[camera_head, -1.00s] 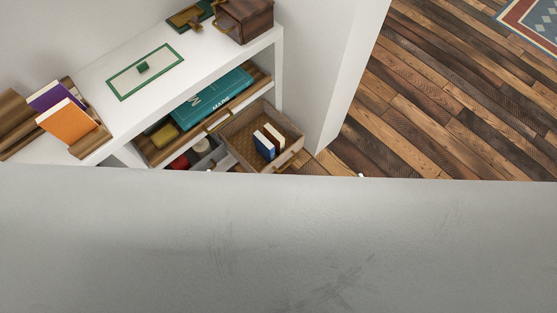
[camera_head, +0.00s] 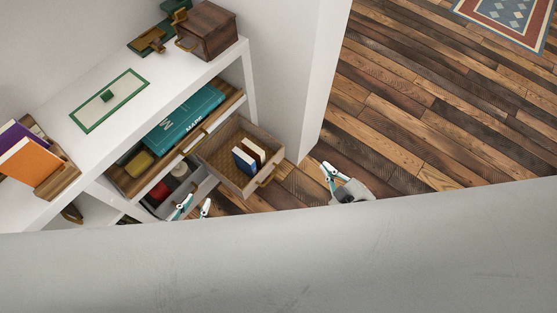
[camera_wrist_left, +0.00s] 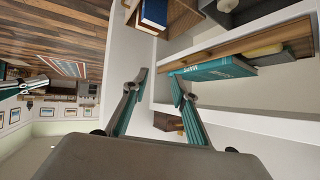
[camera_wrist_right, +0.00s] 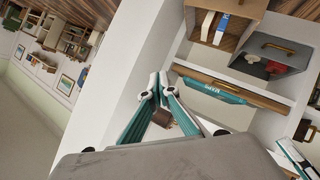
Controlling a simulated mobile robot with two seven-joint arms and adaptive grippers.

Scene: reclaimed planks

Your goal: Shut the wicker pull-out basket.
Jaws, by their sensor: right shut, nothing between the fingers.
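The wicker basket (camera_head: 212,150) stands pulled out from the right part of the white shelf unit, its handle (camera_head: 267,177) on the front. A blue book (camera_head: 243,161) and a pale-edged book stand in it. The basket also shows at the top of the right wrist view (camera_wrist_right: 243,8). My left gripper (camera_head: 197,202) is open and empty, left of and nearer than the basket; its spread fingers show in the left wrist view (camera_wrist_left: 160,80). My right gripper (camera_head: 328,170) is shut and empty, right of the basket front and apart from it. A foreground surface hides most of both arms.
A grey drawer (camera_head: 203,190) holding a red item and a pale one is also pulled out, left of the basket. A teal book (camera_head: 185,118) lies on the wooden shelf. A white upright panel stands right of the basket; plank floor (camera_head: 430,110) lies open beyond it.

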